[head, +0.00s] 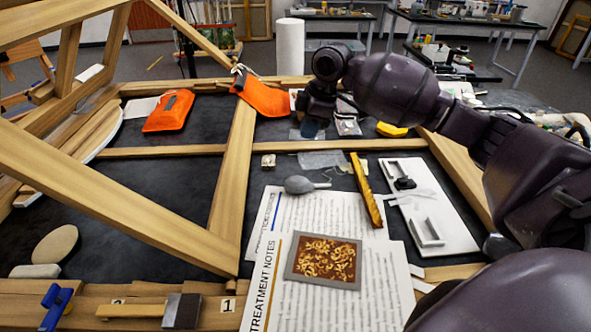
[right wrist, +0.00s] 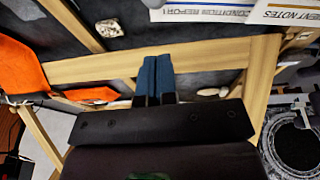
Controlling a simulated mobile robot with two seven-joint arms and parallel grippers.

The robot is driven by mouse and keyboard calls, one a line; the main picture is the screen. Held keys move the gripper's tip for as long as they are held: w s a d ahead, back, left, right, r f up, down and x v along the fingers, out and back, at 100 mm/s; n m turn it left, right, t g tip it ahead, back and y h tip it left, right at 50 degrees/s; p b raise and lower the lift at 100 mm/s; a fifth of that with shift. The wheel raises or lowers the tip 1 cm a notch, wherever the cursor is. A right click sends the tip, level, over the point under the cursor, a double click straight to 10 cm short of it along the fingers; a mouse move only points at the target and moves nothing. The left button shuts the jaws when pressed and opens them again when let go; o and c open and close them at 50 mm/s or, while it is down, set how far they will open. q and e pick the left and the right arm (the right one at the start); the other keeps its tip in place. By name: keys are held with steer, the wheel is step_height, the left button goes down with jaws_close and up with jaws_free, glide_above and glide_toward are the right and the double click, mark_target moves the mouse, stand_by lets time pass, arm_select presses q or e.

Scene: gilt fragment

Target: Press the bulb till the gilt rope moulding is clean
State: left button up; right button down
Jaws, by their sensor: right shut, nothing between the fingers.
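The grey bulb (head: 299,184) lies on its side on the printed sheets, its thin nozzle pointing right. The gilt rope moulding (head: 366,190) is a narrow golden strip just right of the bulb, lying across the sheet's edge. My right gripper (head: 311,127) is beyond both of them, above the far part of the frame, pointing down and apart from the bulb. Its blue fingers (right wrist: 155,72) are together and empty in the right wrist view. I see neither the bulb nor the moulding in the right wrist view. My left gripper is not in view.
A framed gilt fragment (head: 323,261) lies on the treatment notes (head: 264,300). A white tray (head: 452,232) with small brackets stands right of the moulding. Wooden beams (head: 237,180) cross the dark table. Orange pouches (head: 168,110) lie at the back left, a yellow item (head: 392,130) at the back right.

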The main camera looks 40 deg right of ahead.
mark_target(295, 179)
steer(key=shift+f, duration=0.15)
steer(key=x, duration=0.4)
steer(key=b+x, duration=0.1)
steer(key=x, duration=0.3)
steer(key=b+x, duration=0.1)
steer(key=x, duration=0.3)
steer(key=shift+w+d+f, duration=0.1)
steer(key=shift+d+f, duration=0.15)
steer(key=shift+d, duration=0.1)
steer(key=shift+w+d+f, duration=0.1)
steer(key=shift+d+f, duration=0.05)
steer(key=shift+f, duration=0.5)
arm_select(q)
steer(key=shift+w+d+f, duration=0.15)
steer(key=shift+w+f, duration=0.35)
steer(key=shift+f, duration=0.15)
